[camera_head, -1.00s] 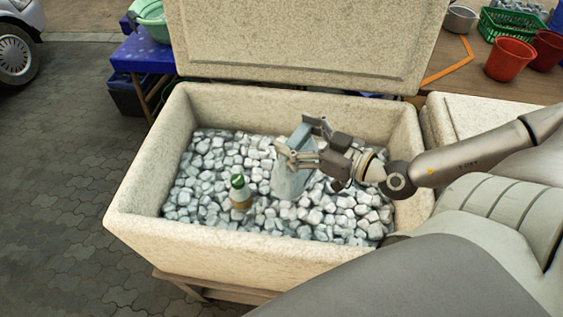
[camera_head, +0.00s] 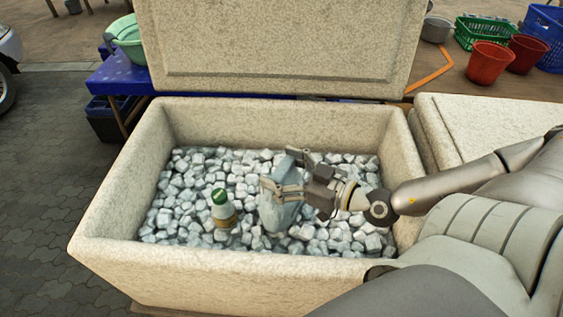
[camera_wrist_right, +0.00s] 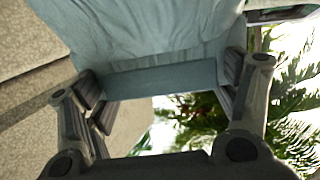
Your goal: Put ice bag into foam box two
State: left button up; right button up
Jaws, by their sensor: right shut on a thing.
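My right gripper (camera_head: 291,176) is shut on a pale blue-grey ice bag (camera_head: 275,212) and holds it over the open foam box (camera_head: 150,262). The bag hangs upright from the fingers; I cannot tell whether its lower end touches the ice. In the right wrist view the bag (camera_wrist_right: 160,35) fills the upper part, between the two fingers (camera_wrist_right: 165,92). The foam box is filled with white ice cubes (camera_head: 190,180). My left gripper is not in view.
A green-capped bottle (camera_head: 223,210) stands in the ice left of the bag. The raised lid (camera_head: 280,45) is behind the box. A closed foam box (camera_head: 470,125) is at the right. Red buckets (camera_head: 489,62) and a green basket (camera_head: 485,30) stand on the table behind.

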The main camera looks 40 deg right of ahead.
aim_at(287, 182)
jog(key=shift+w+f+b, duration=0.1)
jog(key=shift+f+b, duration=0.55)
jog(key=shift+f, duration=1.15)
jog(key=o, duration=2)
jog(key=shift+f, duration=0.1)
jog(key=shift+o, duration=0.2)
jog(key=shift+r, duration=0.2)
jog(key=shift+v, duration=0.75)
jog(key=f+p+v, duration=0.1)
jog(key=p+v, duration=0.2)
jog(key=v, duration=0.3)
jog(key=shift+r, duration=0.4)
